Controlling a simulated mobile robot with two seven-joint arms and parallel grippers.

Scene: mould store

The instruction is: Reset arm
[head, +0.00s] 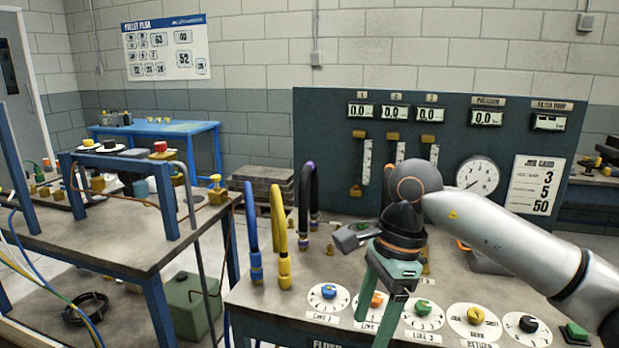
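My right arm comes in from the right edge over the flush bench (250,297). Its green and dark gripper (376,325) points down over the bench's front dials. Its two fingers look spread, with part of an orange-knobbed dial (376,299) showing between them. I see nothing held in it. My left gripper and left arm are not in view.
Blue and yellow hoses (279,235) stand upright left of the gripper. Several dials line the bench front, with a green button (576,332) at right. A gauge panel (330,125) rises behind. A cluttered trolley (120,240) stands at left.

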